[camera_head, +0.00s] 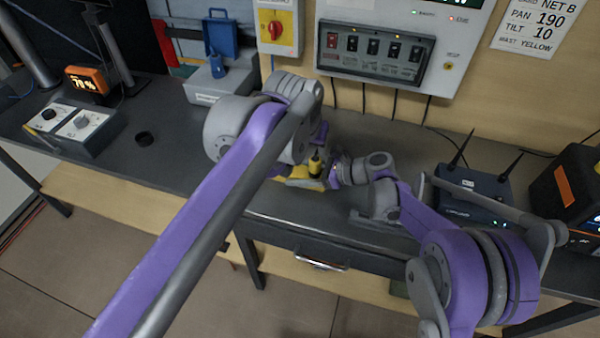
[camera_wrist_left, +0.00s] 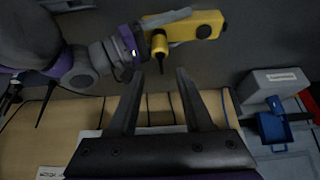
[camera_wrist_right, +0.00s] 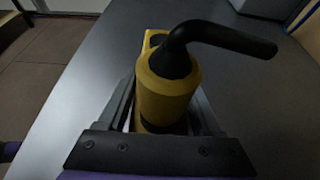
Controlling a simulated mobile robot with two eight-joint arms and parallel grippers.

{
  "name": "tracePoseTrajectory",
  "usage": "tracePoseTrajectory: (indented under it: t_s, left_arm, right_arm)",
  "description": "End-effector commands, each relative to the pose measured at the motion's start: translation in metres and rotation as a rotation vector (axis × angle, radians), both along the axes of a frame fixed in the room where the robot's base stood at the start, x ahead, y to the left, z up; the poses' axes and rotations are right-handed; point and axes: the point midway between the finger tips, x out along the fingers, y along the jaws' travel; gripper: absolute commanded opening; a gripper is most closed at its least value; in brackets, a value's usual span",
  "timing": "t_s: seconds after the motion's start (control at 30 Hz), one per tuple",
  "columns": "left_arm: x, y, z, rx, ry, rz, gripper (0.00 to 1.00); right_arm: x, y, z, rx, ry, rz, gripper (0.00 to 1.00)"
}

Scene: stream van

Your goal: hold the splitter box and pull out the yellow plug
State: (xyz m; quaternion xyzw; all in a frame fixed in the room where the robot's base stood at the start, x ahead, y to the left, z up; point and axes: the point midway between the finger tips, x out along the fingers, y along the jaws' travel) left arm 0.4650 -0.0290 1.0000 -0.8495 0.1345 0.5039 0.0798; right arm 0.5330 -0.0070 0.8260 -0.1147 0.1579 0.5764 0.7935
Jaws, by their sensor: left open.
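The yellow splitter box (camera_wrist_left: 207,24) lies on the dark bench top. It also shows in the head view (camera_head: 308,184), partly covered by my arms. The yellow plug (camera_wrist_right: 168,92) stands upright in it, with a bent black cable end on top. My right gripper (camera_wrist_right: 165,105) has one finger on each side of the box, closed on it; the plug hides part of the contact. My left gripper (camera_wrist_left: 159,73) is open and empty, above the plug (camera_wrist_left: 159,44), whose black cable end points between its fingertips without being held.
A switch panel (camera_head: 375,50) is on the wall behind. Bench between knob box and left arm is mostly clear.

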Motion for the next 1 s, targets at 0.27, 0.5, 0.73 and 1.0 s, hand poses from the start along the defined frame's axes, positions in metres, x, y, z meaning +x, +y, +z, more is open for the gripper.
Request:
tracePoseTrajectory:
  t_s: [0.27,0.5,0.73,1.0]
  left_arm:
    - [0.000,0.000,0.000,0.000,0.000,0.000,0.50]
    - [0.002,0.000,0.000,-0.002,0.004,0.001,0.47]
    - [0.031,0.005,0.011,-0.074,0.098,0.001,0.47]
    - [0.053,0.005,0.016,-0.152,0.163,-0.020,0.47]
  right_arm:
    - [0.000,0.000,0.000,0.000,0.000,0.000,0.15]
    - [0.000,0.000,0.000,0.000,0.000,0.000,0.00]
    - [0.000,0.000,0.000,0.001,0.000,0.000,0.00]
    - [0.000,0.000,0.000,0.000,0.000,0.000,0.00]
